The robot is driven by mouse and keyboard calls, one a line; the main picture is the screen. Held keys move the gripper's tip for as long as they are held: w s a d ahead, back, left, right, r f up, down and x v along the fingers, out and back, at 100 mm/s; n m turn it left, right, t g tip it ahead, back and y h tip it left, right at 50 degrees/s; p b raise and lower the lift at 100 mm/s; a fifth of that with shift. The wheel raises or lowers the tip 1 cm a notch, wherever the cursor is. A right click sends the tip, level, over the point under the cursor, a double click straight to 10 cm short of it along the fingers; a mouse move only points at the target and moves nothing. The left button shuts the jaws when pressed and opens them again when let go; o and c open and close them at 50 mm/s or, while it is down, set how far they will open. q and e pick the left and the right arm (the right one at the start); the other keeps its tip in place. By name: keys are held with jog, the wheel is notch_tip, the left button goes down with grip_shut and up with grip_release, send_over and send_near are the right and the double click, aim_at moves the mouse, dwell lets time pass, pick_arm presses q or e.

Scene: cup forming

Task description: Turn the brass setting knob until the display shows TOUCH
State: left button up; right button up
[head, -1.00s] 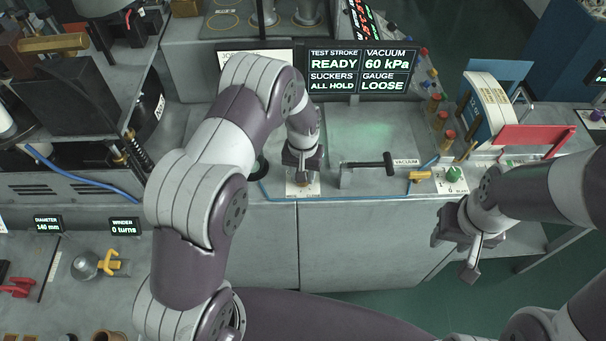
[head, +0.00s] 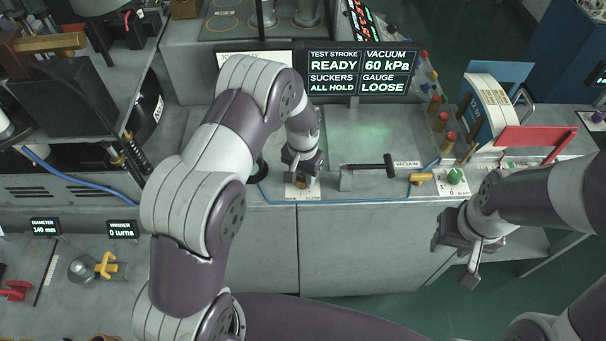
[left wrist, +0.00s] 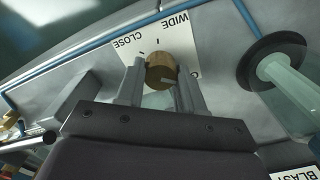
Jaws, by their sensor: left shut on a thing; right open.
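The brass setting knob (left wrist: 161,72) sits on a white plate (left wrist: 152,45) marked CLOSE and WIDE in the left wrist view. My left gripper (left wrist: 160,85) is shut on the knob, one finger on each side. In the head view my left gripper (head: 302,175) is at the front edge of the grey bench and hides most of the knob. The display (head: 360,72) reads READY, 60 kPa, ALL HOLD and GAUGE LOOSE. My right gripper (head: 462,255) is open and empty in front of the bench, at the right.
A black lever (head: 372,165) labelled VACUUM stands right of the left gripper. A yellow handle (head: 420,178) and green button (head: 455,176) are further right. A blue hose (head: 340,200) runs along the bench's front edge. The floor at the lower right is clear.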

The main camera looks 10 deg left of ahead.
aim_at(302, 178)
pick_arm(q)
jog(key=o, duration=1)
jog(key=shift+r, duration=0.15)
jog(key=shift+o, duration=0.2)
jog(key=shift+r, duration=0.25)
notch_tip(302, 178, up, 12)
jog(key=b, duration=0.3)
jog(key=shift+b, duration=0.35)
jog(key=shift+s+r, duration=0.1)
